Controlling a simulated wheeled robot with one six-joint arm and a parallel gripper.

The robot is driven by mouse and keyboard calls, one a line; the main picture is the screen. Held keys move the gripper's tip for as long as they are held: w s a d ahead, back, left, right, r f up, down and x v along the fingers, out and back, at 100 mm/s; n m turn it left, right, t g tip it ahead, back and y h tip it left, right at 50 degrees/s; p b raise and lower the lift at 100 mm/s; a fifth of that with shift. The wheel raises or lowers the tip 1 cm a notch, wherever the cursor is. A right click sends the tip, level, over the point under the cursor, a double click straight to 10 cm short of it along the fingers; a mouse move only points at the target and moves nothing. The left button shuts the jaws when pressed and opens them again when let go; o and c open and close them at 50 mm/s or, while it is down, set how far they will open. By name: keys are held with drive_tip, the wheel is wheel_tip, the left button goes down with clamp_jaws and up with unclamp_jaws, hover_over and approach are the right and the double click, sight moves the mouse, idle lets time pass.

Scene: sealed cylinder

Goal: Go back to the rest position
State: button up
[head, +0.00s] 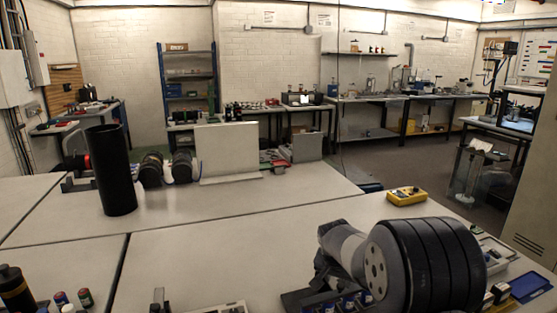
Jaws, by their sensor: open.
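My gripper is not in view in the head view. A tall black open-topped cylinder (112,172) stands upright on the far part of the table at left. A large black ribbed cylinder with a grey end (425,265) lies on its side at the front right, on a dark stand. Two smaller dark ribbed cylinders (151,170) (182,166) sit behind and right of the tall cylinder. I cannot see anything holding these parts.
The pale table (230,260) is clear across its middle. A grey upright panel (228,150) stands at its far side. A yellow box (407,196) lies at right, a blue tray (530,286) at front right. Small coloured caps (84,297) and a dark bottle (14,290) are front left.

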drive_tip(key=shift+w+a, duration=0.2)
drive_tip(key=shift+w, duration=0.4)
